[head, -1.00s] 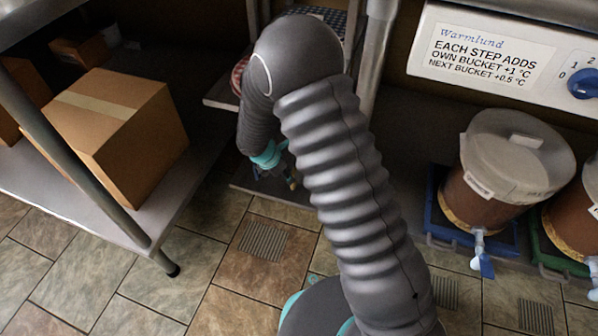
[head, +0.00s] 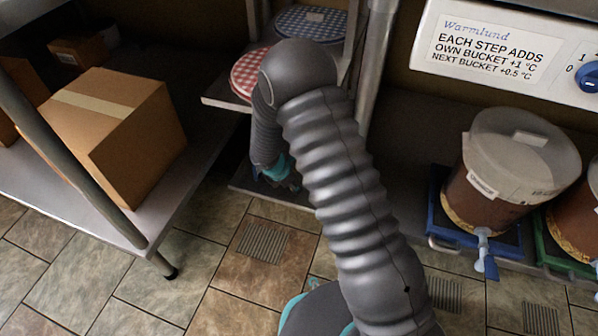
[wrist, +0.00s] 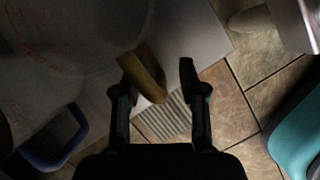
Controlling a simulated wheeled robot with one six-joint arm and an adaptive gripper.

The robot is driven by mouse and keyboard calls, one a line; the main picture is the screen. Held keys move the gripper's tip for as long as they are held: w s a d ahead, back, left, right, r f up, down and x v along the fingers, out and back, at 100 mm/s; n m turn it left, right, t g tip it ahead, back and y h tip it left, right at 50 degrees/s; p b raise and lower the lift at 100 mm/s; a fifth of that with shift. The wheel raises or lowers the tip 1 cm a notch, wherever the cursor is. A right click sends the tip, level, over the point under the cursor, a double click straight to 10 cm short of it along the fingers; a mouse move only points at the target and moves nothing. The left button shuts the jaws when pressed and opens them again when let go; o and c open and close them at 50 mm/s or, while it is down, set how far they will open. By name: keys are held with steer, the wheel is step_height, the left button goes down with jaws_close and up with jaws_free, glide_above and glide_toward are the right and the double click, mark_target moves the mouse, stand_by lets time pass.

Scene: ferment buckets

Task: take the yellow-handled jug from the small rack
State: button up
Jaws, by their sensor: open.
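In the wrist view the yellow handle (wrist: 150,78) shows as a dull yellow-brown bar between the two fingers of my gripper (wrist: 158,72), closer to the left finger. The fingers are apart, with a gap on the right side of the handle. The pale jug body (wrist: 75,45), with faint red markings, fills the upper left of the wrist view. A blue handle (wrist: 65,150) shows at the lower left. In the head view my gripper (head: 288,184) is low at the small rack (head: 240,186), partly behind my arm, and the jug cannot be made out there.
Red-checked (head: 248,75) and blue-checked (head: 305,24) round lids sit on the rack's upper shelves. A cardboard box (head: 115,130) stands on the left shelf. Lidded buckets (head: 505,165) stand at the right under the Warmlund panel (head: 500,45). Tiled floor lies in front.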

jaws_close()
